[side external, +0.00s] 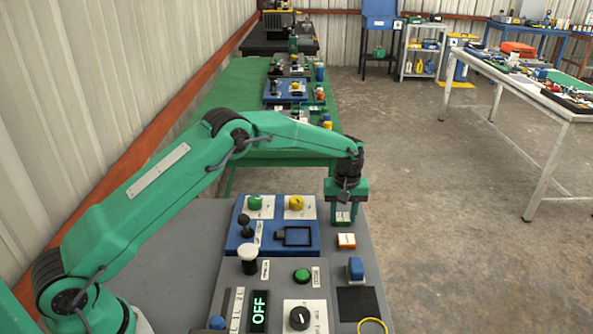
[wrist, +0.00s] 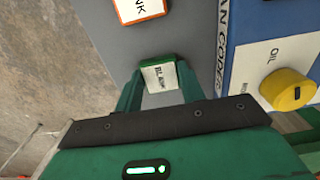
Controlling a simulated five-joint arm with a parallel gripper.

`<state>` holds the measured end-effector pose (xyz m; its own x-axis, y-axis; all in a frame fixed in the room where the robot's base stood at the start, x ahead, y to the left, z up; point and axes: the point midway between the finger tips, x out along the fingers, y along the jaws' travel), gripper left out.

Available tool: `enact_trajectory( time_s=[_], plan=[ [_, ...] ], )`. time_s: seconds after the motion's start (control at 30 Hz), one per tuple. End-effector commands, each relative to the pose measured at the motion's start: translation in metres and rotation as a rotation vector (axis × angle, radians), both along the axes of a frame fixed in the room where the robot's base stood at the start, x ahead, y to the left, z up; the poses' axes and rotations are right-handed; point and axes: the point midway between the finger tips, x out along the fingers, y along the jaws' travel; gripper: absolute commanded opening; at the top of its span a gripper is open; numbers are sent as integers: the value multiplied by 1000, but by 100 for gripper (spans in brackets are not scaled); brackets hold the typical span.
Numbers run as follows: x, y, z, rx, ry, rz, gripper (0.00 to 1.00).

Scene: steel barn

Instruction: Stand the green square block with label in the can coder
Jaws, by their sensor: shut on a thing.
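The green square block (side external: 343,217) has a white label on top. In the wrist view the labelled block (wrist: 158,77) sits between my two green fingers. My gripper (side external: 346,213) points down and is shut on the block at the right of the blue can coder (side external: 272,222). I cannot tell whether the block touches the grey table. The can coder carries a green knob, a yellow knob, a black-topped lever and an empty-looking black square frame (side external: 284,237). The wrist view shows its edge lettering and the yellow knob (wrist: 288,89).
An orange-edged white-labelled block (side external: 346,241) lies just in front of my gripper. A blue block (side external: 355,268), a black square pad (side external: 358,303) and a yellow ring (side external: 372,325) are nearer. A grey control panel (side external: 279,282) with an OFF display stands before the can coder.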

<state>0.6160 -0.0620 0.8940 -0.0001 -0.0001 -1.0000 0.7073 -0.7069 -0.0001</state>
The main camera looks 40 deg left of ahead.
Motion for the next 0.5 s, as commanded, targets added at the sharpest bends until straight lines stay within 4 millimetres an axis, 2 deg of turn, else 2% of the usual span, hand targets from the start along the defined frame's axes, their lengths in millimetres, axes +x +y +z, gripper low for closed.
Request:
enact_trajectory(
  time_s=[0.27, 0.5],
  plan=[
    [0, 0, 2, -1, -1, 0, 14],
    [1, 0, 16, -1, -2, 0, 14]
  ],
)
